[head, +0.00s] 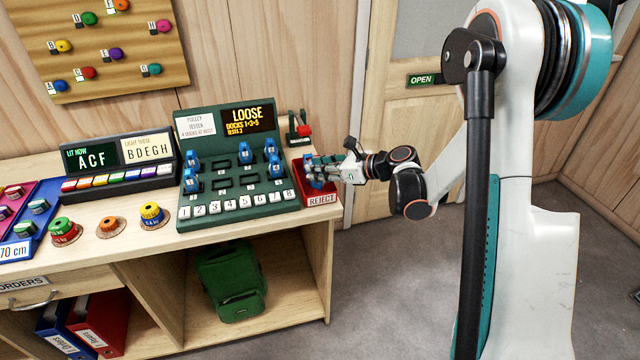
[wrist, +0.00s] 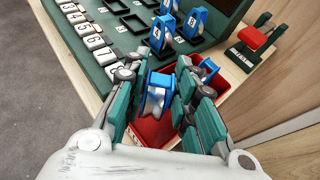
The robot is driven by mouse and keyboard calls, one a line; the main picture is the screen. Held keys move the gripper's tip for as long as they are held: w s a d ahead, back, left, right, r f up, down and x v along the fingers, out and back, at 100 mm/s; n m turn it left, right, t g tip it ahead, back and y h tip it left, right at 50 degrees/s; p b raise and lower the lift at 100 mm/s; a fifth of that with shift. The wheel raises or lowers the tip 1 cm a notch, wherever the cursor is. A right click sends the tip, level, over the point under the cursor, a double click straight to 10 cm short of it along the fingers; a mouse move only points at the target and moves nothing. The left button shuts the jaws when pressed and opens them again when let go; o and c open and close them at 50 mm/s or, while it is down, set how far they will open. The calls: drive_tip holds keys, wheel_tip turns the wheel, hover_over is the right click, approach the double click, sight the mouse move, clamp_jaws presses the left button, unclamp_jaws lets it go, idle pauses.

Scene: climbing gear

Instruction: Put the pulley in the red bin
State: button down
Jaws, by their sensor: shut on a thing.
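My gripper (head: 318,174) is shut on a blue pulley with a silver wheel. The pulley (wrist: 154,98) is between the fingers (wrist: 163,92) in the wrist view. The red bin (head: 318,199), labelled REJECT, is at the right end of the bench. The gripper and pulley are over it, and its red wall (wrist: 148,134) shows below the pulley in the wrist view. Another blue part (wrist: 209,68) shows at the bin beside the right finger, partly hidden. Whether the held pulley touches the bin floor cannot be told.
The green pulley tester (head: 240,202) stands just left of the bin, with several blue pulleys in its docks. Its screen (head: 248,119) reads LOOSE, docks 1-3-5. A red-topped device (head: 300,130) stands behind the bin. Free floor lies right of the bench.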

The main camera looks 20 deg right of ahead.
drive_tip(key=shift+f+b, duration=0.75)
drive_tip(key=shift+f, duration=1.3)
drive_tip(key=shift+f, duration=0.1)
drive_tip(key=c, duration=1.3)
unclamp_jaws()
drive_tip(key=p+v, duration=0.3)
drive_tip(key=v, duration=0.9)
drive_tip(key=shift+w+r, duration=0.1)
drive_tip(key=shift+r, duration=0.15)
